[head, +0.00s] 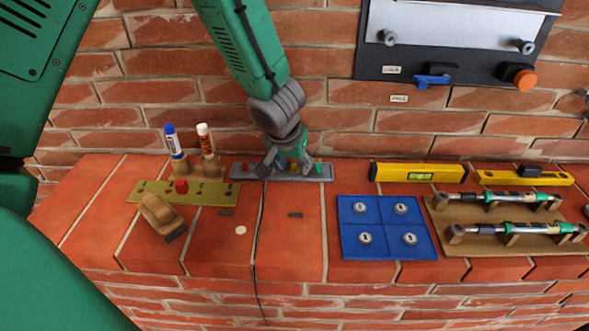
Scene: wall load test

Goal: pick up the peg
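A grey strip (328,173) lies at the back of the brick ledge, against the wall. It bears a red peg (245,168) at its left, a yellow-orange peg (294,166) near the middle and a green piece (318,168) at its right. My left gripper (287,169) reaches down over the strip with its fingers spread, close to the yellow-orange peg; contact cannot be told. The gripper hides part of the strip. Another red peg (181,186) stands on an olive strip (215,193) to the left. My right gripper is out of view.
Two markers (174,142) (206,140) stand in wooden holders behind the olive strip, near a wooden block-like tool (162,216). A blue panel (347,238), yellow levels (418,172) and a wooden rack (470,243) fill the right. A dark cable (258,220) hangs over the ledge.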

